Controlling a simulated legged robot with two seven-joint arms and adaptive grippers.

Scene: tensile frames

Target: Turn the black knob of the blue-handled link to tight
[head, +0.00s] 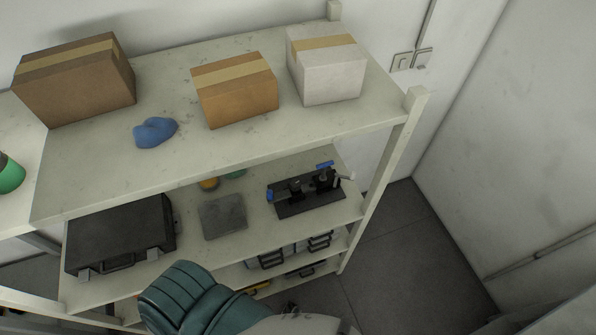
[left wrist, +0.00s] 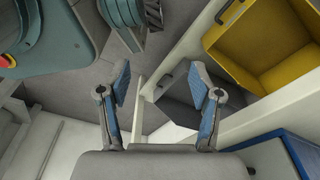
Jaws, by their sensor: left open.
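The tensile frame (head: 308,206), a small black device with blue handles, sits on the middle shelf at the right in the head view. One blue handle (head: 325,165) is at its upper right and another blue part (head: 269,195) at its left end. Black knob-like parts stand on it, but they are too small to tell apart or to read any setting. My left gripper (left wrist: 162,78) is open and empty in the left wrist view, with blue-padded fingers apart. The device does not show in that view. My right gripper is not in view.
The top shelf (head: 85,178) carries three boxes and a blue lump (head: 155,132). A black case (head: 120,235) and a grey slab (head: 223,216) lie left of the device. A yellow bin (left wrist: 283,42) is beyond my left fingers. A shelf post (head: 385,165) stands at the right.

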